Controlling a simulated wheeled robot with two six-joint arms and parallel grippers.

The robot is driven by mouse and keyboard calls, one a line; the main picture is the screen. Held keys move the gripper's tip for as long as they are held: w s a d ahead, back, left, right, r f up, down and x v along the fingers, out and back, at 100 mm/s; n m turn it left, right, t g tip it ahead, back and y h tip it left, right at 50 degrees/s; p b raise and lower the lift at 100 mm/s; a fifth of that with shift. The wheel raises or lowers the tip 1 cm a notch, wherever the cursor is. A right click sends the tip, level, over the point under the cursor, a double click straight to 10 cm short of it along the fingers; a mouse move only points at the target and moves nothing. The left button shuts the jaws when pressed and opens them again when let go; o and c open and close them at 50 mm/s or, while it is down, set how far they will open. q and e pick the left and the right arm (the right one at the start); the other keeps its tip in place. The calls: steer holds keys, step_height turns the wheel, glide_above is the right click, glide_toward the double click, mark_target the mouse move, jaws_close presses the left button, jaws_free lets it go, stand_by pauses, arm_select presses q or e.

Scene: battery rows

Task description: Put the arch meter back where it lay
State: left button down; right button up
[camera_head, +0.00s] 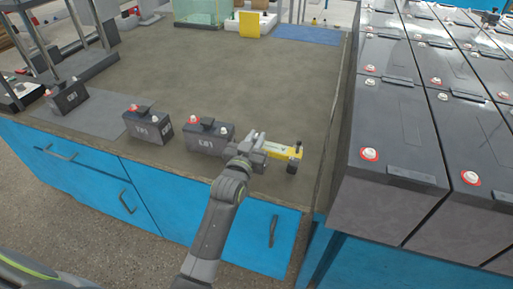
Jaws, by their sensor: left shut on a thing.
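The arch meter (283,150) is a yellow bar-like tool with a pale label and a dark upright part and dark foot at its right end. My left gripper (263,147) is shut on its left end, near the table's front right corner. The gripper hides that end. The meter's dark foot is close to the table top (250,90); I cannot tell whether it touches. My right gripper is not in view.
Small dark batteries stand along the front edge: one (207,137) just left of the gripper, another (148,125) further left, and one (67,97) at far left by a grey mat (92,115). A blue mat (308,36) lies at the back. Large battery rows (390,150) stand right.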

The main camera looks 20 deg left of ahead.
arm_select(q)
steer(key=shift+f, duration=1.25)
steer(key=c, duration=1.8)
jaws_free()
steer(key=shift+f, duration=0.2)
steer(key=o, duration=0.5)
steer(key=shift+c, duration=0.2)
steer(key=shift+r, duration=0.15)
